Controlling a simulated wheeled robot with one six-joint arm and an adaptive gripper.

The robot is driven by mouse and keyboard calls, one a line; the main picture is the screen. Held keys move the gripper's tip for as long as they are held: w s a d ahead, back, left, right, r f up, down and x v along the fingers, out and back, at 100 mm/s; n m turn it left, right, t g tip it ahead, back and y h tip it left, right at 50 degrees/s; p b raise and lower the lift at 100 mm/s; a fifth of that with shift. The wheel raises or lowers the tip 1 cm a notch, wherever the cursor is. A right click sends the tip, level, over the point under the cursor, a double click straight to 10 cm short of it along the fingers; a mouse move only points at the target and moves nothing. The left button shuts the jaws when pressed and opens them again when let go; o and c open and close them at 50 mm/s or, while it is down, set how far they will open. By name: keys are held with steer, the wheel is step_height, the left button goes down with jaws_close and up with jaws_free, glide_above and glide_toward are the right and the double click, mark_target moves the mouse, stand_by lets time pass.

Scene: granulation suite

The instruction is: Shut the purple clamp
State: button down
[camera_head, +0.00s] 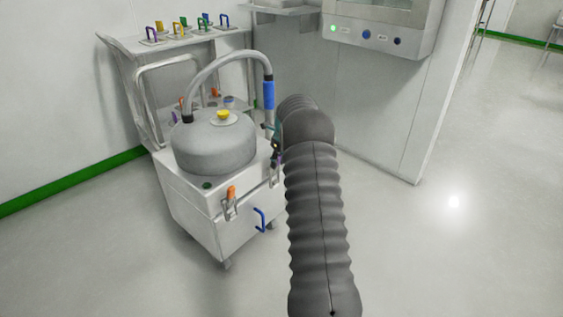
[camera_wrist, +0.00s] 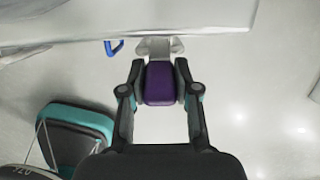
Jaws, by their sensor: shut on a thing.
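The purple clamp's handle (camera_wrist: 160,84) shows in the wrist view, at the side of the white cart body (camera_wrist: 190,22), with a pale metal bracket (camera_wrist: 160,46) just beyond it. My gripper (camera_wrist: 160,78) has its two dark fingers on either side of the purple handle and is shut on it. In the head view my gripper (camera_head: 276,150) is at the right side of the wheeled cart (camera_head: 205,205), largely behind my dark ribbed arm. The clamp is mostly hidden there, and I cannot tell how far its lever is turned.
An orange-handled clamp (camera_head: 231,192) and a blue handle (camera_head: 261,219) are on the cart's front. A grey vessel (camera_head: 215,142) with a hose (camera_head: 228,58) stands on top. A wall cabinet (camera_head: 385,28) is behind. The floor at right (camera_head: 480,220) is clear.

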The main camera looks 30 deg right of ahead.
steer(key=shift+d+r, duration=0.15)
steer(key=c, duration=0.9)
jaws_free()
steer(key=shift+s+d, duration=0.1)
steer(key=shift+o, duration=0.3)
steer(key=shift+a, duration=0.25)
steer(key=v, duration=1.1)
steer(key=shift+r, duration=0.45)
